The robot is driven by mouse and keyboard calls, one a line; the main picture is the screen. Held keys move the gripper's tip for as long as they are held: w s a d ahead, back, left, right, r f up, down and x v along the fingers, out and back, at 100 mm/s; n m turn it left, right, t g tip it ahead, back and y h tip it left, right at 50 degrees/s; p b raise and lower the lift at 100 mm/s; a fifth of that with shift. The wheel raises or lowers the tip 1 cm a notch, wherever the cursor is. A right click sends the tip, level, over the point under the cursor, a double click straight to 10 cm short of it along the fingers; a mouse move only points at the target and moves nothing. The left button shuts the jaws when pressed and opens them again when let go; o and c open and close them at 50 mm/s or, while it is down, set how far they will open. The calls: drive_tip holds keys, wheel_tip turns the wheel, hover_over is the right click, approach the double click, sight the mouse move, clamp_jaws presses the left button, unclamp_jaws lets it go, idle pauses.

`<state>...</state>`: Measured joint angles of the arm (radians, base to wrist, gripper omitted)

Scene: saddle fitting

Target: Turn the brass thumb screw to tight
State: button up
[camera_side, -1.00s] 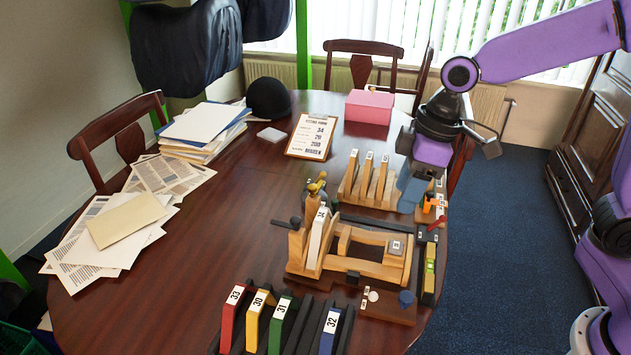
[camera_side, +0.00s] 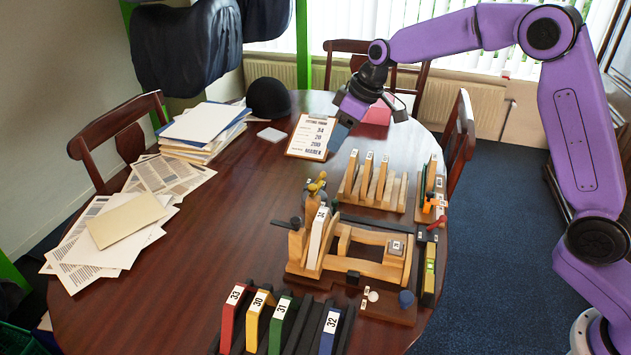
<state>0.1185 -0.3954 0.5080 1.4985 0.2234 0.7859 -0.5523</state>
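The brass thumb screw (camera_side: 316,186) is a small golden knob at the back left of the wooden fitting jig (camera_side: 370,268). Its turned position is too small to read. A pale board marked 34 (camera_side: 319,240) stands upright in the jig just in front of the screw. My gripper (camera_side: 338,138) hangs in the air above and behind the screw, in front of the clipboard in the picture, and apart from the jig.
A rack of upright wooden pieces (camera_side: 402,190) stands right of the screw. Coloured numbered boards (camera_side: 255,318) stand at the front. The clipboard (camera_side: 311,136) and a pink box (camera_side: 377,115) lie behind. Papers (camera_side: 110,225) cover the left; the table between is clear.

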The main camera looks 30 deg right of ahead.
sight(313, 187)
drive_tip(key=x, duration=1.5)
drive_tip(key=shift+f, duration=0.35)
drive_tip(key=shift+c, duration=0.3)
clamp_jaws()
